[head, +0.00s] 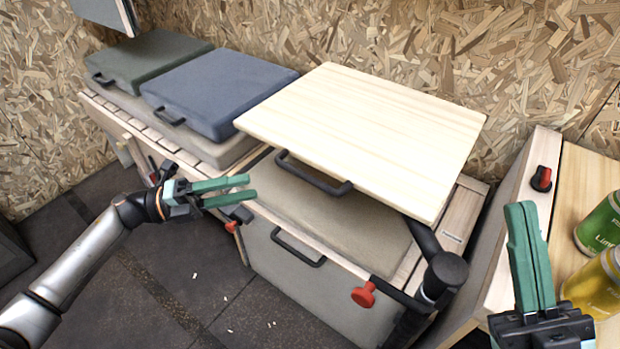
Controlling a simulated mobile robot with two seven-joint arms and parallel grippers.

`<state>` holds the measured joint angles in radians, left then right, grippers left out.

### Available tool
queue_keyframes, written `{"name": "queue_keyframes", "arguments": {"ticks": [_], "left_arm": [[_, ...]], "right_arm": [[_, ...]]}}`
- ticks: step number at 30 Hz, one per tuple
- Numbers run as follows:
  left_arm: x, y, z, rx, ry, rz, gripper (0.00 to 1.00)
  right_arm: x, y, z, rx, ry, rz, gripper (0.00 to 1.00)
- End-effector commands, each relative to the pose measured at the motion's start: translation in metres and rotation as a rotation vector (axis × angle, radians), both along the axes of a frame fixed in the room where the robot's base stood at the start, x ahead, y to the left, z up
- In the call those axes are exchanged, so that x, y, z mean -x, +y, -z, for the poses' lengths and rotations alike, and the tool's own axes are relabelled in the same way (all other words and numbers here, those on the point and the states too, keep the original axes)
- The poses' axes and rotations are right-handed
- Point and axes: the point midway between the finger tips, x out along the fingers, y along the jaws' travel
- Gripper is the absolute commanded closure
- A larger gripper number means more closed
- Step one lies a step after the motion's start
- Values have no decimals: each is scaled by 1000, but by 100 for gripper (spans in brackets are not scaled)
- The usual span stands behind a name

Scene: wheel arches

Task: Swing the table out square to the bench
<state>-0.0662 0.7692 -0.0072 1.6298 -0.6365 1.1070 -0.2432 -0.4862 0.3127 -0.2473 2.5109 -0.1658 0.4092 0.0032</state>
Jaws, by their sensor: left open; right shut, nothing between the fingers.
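The pale wooden table (365,125) sits over the right part of the bench (125,118), its edges slanting across the view. A black handle (315,178) shows along its front edge. A black swivel arm (423,238) runs from under its right corner to a post joint (446,270). A red knob (363,295) is on the bracket beside the post. My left gripper (251,188) is open and empty, left of the handle and apart from it. My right gripper (522,205) is shut and empty, pointing up, right of the post and apart from the table.
A counter (585,175) with a red-and-black knob (541,178), a green can (602,225) and a yellow can (598,283) stands at right. The dark floor (190,285) in front is mostly clear, with small white scraps.

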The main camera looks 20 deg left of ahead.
Motion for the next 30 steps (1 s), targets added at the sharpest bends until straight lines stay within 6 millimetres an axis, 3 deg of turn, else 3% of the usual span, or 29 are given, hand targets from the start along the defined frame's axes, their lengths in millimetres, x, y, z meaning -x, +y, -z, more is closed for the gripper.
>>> {"name": "queue_keyframes", "arguments": {"ticks": [18,30], "left_arm": [[-43,-96,-16,4,-2,2,53],[-50,-111,-18,3,1,1,53]], "right_arm": [[-1,2,17,10,7,2,100],[-1,2,19,14,9,3,100]]}}
